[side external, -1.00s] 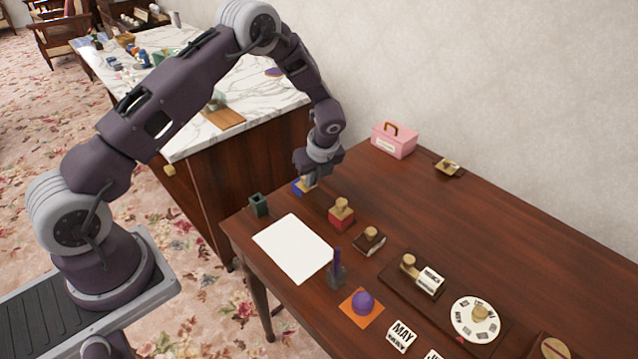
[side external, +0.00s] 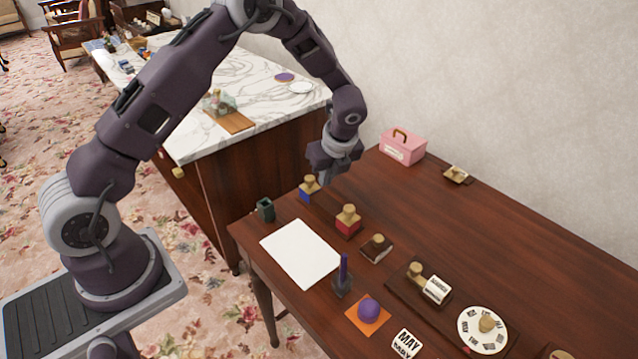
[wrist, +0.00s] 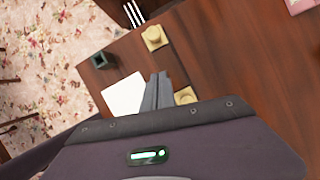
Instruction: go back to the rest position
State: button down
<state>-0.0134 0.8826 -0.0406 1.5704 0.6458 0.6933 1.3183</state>
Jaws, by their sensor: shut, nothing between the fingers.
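My gripper (side external: 325,178) is above the far left part of the brown wooden table, just right of a stamp with a blue base and a wooden knob (side external: 309,188). Its fingers are shut with nothing between them. In the wrist view the closed fingers (wrist: 160,78) point down past the white paper (wrist: 124,95), with wooden stamp tops on the table near them. A red stamp with a wooden knob (side external: 348,221) stands nearer the camera than the gripper.
A dark green cup (side external: 266,209), a pen in a holder (side external: 343,280), a purple dome on an orange square (side external: 368,311) and several stamps stand on the table. A pink box (side external: 402,146) is at the back. Bare tabletop lies right of the gripper.

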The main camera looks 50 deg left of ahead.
jog(key=s+d+r+n+t, duration=0.1)
jog(key=s+r+n, duration=0.25)
jog(key=r, duration=0.35)
jog(key=s+d+r+n+h, duration=0.1)
jog(key=s+d+r+n, duration=0.15)
jog(key=s+r, duration=0.35)
jog(key=s+d+r+n+t, duration=0.1)
jog(key=s+r+n, duration=0.25)
jog(key=r, duration=0.45)
jog(key=s+d+r+n+t+h, duration=0.1)
jog(key=s+d+r+n, duration=0.1)
jog(key=s+n, duration=0.3)
jog(key=s+d+r+n+t+h, duration=0.1)
jog(key=s+n, duration=0.5)
jog(key=s, duration=0.6)
jog(key=shift+s+d+r+h, duration=0.4)
jog(key=shift+d+r+h, duration=0.2)
jog(key=shift+d+r, duration=0.1)
jog(key=shift+n, duration=0.25)
